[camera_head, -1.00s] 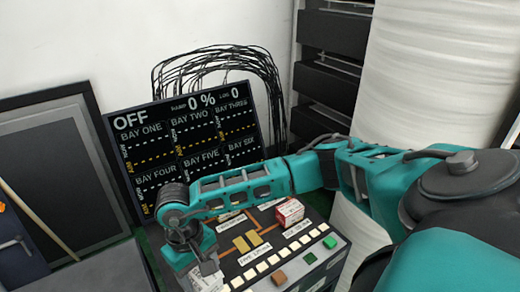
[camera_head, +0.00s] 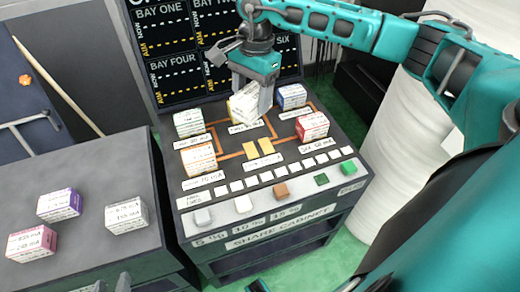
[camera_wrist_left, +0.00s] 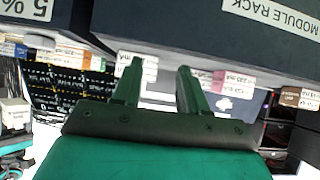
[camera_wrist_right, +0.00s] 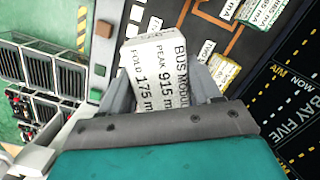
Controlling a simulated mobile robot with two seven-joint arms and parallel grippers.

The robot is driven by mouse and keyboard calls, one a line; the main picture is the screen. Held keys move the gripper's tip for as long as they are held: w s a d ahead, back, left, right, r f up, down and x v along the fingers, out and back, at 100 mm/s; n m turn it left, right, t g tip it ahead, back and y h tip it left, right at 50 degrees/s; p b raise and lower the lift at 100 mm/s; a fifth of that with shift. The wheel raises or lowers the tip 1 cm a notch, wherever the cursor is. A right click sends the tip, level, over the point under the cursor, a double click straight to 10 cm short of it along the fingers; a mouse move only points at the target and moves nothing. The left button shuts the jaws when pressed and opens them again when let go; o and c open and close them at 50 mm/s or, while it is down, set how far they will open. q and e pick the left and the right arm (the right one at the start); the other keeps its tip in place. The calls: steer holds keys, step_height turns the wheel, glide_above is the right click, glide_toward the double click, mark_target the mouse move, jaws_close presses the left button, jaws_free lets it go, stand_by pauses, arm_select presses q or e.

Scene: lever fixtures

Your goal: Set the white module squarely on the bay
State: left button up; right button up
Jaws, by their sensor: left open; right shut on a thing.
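A white module (camera_wrist_right: 158,72) is clamped in my right gripper (camera_wrist_right: 160,82); its printed face reads BUS MODULE, PEAK 915, HOLD 175. In the head view my right gripper (camera_head: 252,88) reaches down between the fingers' module (camera_head: 245,104) and the console's back middle bay, just behind a white label (camera_head: 242,127). I cannot tell whether the module touches the bay, and the seat itself is hidden. My left gripper (camera_wrist_left: 157,82) is open and empty in front of the module rack (camera_wrist_left: 250,40); only its fingertips (camera_head: 112,285) show at the head view's bottom edge.
On the console, green (camera_head: 188,123), orange (camera_head: 198,158), blue (camera_head: 292,96) and red (camera_head: 312,126) modules stand around the held one. Purple (camera_head: 60,205), crimson (camera_head: 31,243) and grey-white (camera_head: 126,216) modules stand on the rack. The screen (camera_head: 190,45) rises behind.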

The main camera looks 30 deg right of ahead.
mark_target(256, 84)
steer(key=d+m, duration=0.1)
steer(key=w+r+m+b, duration=0.1)
steer(key=m, duration=0.1)
steer(key=w+d+r+m+b, duration=0.1)
steer(key=m, duration=0.1)
steer(key=shift+d+t, duration=0.3)
steer(key=shift+d+r+m, duration=0.1)
steer(key=shift+d+m, duration=0.05)
steer(key=shift+m, duration=0.25)
steer(key=shift+d+f+b, duration=0.1)
steer(key=shift+f+b, duration=0.1)
steer(key=shift+b, duration=0.15)
step_height(256, 84, down, 19)
steer(key=b, duration=0.4)
steer(key=shift+f, duration=0.35)
steer(key=o, duration=1.2)
